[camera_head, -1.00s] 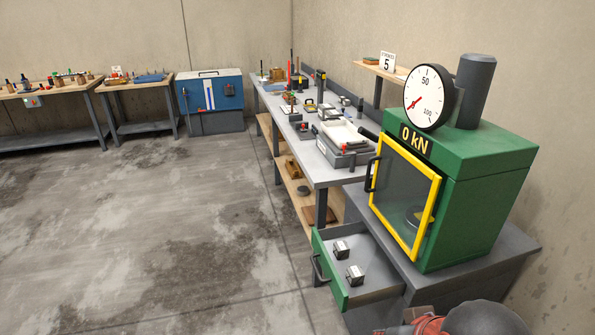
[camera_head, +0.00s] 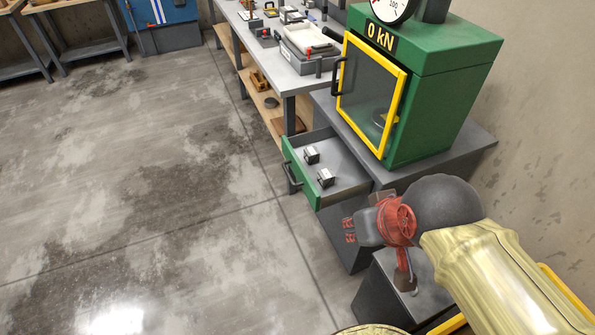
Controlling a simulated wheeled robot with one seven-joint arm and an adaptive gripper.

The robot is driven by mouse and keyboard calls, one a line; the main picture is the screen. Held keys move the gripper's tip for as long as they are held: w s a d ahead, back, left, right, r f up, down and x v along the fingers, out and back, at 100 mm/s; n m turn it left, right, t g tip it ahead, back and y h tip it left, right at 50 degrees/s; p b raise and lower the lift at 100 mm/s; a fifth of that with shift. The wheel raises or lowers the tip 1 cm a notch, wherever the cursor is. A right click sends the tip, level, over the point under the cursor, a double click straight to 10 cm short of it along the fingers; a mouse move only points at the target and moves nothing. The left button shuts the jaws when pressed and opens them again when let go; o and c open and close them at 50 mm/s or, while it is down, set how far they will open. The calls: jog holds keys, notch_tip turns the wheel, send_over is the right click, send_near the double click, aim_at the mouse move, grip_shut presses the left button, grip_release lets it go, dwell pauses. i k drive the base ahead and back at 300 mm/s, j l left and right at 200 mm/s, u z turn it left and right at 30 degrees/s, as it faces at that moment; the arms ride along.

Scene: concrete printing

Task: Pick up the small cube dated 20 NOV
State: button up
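Two small grey cubes lie in the open green-fronted drawer (camera_head: 299,176) below the test machine. One cube (camera_head: 311,155) is farther back and left, the other cube (camera_head: 326,178) is nearer and right. Both have dark marks on them, too small to read, so I cannot tell which is dated 20 NOV. My gripper (camera_head: 349,229) shows with red parts at the end of my arm, to the lower right of the drawer and apart from both cubes. Its fingers are too small and angled to tell whether they are open or shut.
The green press (camera_head: 440,110) with a yellow-framed door (camera_head: 372,98) stands on a grey stand right behind the drawer. A long workbench (camera_head: 290,78) with tools runs away behind it. A dark grey block (camera_head: 385,305) stands beneath my arm. The concrete floor (camera_head: 150,200) at left is clear.

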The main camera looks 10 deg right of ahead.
aim_at(311, 155)
jog(key=i+j+z, duration=0.3)
jog(key=i+j, duration=0.8)
